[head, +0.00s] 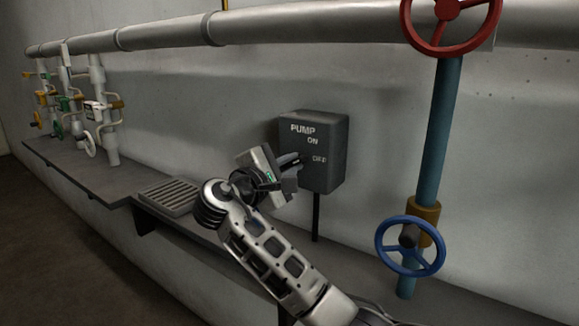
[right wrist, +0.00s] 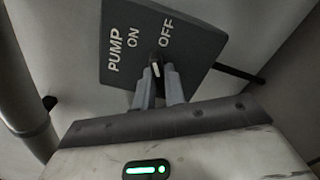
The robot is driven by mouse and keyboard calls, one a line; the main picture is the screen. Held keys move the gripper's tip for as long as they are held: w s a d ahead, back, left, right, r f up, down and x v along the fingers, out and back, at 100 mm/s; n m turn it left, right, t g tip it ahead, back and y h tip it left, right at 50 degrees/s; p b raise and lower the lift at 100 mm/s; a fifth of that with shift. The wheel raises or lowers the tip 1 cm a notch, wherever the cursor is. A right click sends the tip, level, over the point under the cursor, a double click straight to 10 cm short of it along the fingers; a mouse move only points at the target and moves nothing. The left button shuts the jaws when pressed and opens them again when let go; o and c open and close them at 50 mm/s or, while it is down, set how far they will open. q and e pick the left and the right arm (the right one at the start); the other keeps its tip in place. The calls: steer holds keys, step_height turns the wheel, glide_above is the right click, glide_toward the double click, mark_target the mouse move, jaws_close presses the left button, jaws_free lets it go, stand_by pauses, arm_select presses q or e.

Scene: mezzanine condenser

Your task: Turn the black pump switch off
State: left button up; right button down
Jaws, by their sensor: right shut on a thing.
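The grey pump box (head: 333,128) is on the wall in the middle of the head view, lettered PUMP, ON and OFF. In the right wrist view the same box (right wrist: 200,58) shows the small black switch (right wrist: 158,58) below the ON and OFF letters, with a white mark on it. Which setting it points to I cannot tell. My right gripper (head: 297,161) is at the box front, its fingers (right wrist: 158,76) on both sides of the switch and shut on it. The fingers partly hide the switch. My left gripper is not in view.
A red handwheel (head: 448,42) and a blue handwheel (head: 380,247) are on the blue vertical pipe (head: 440,130) to the right. A slatted grey tray (head: 168,196) lies on the ledge at left. Valves (head: 92,106) stand at far left. A large pipe (head: 270,27) runs above.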

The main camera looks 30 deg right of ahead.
steer(key=m+b, duration=0.2)
steer(key=m, duration=0.3)
steer(key=shift+f+m, duration=0.15)
steer(key=shift+m, duration=0.25)
steer(key=shift+b, duration=0.3)
steer(key=c, duration=1.5)
jaws_free()
steer(key=shift+o, duration=0.2)
steer(key=shift+a, duration=0.1)
steer(key=b+v, duration=0.1)
steer(key=v, duration=1.5)
